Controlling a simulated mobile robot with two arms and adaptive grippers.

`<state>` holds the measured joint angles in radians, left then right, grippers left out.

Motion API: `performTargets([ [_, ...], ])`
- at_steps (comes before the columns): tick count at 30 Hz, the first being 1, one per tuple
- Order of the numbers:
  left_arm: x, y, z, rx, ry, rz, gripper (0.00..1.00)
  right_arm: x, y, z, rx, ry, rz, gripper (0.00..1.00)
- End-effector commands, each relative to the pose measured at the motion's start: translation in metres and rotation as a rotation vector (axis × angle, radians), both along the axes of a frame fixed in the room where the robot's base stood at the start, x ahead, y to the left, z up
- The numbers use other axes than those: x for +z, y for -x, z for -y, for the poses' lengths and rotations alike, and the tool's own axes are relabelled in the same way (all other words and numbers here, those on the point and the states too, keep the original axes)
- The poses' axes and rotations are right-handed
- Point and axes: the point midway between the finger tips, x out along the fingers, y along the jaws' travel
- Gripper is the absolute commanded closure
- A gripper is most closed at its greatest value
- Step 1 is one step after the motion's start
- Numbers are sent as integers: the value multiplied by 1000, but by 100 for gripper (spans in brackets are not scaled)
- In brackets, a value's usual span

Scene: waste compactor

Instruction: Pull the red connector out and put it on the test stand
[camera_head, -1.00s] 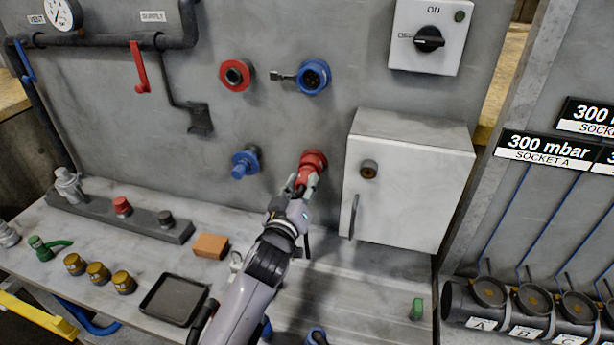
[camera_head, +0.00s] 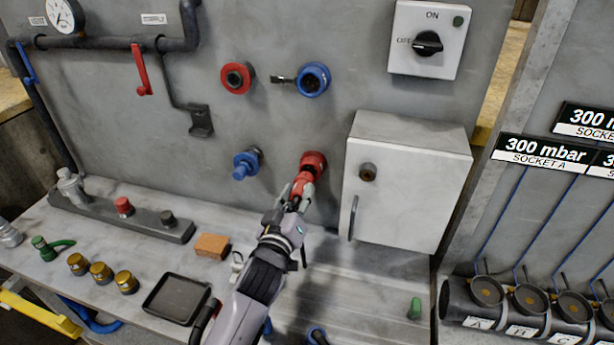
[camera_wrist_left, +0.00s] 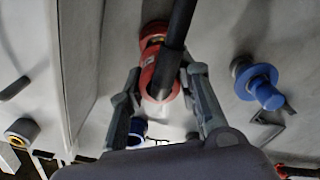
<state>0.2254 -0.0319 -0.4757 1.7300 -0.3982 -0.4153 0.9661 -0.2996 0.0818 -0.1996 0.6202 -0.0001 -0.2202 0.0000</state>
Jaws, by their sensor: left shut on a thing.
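The red connector (camera_head: 303,178) is at the lower right red socket (camera_head: 315,160) on the grey panel, left of the white box. My left gripper (camera_head: 298,188) is shut on the red connector, one finger on each side. In the left wrist view the red connector (camera_wrist_left: 160,82) shows between the fingers of my left gripper (camera_wrist_left: 164,76), partly behind a dark bar. I cannot tell whether it is still seated in the socket. A dark rail (camera_head: 145,226) with a red and a dark cap lies on the bench at left; I cannot tell whether it is the test stand. My right gripper is not in view.
A blue connector (camera_head: 246,163) sticks out left of the gripper. The white box (camera_head: 408,185) stands close on the right. An orange block (camera_head: 211,245), a black tray (camera_head: 175,300) and several brass fittings (camera_head: 101,272) lie on the bench. A green piece (camera_head: 415,308) is at lower right.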

Motion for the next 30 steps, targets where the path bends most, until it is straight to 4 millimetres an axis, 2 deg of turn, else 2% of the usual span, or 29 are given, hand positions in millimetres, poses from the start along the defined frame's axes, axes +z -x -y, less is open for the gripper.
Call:
performTargets([
  [15,1,20,-6,0,1,1,100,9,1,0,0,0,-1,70],
  [30,-1,26,-11,5,1,0,100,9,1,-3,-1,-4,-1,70],
])
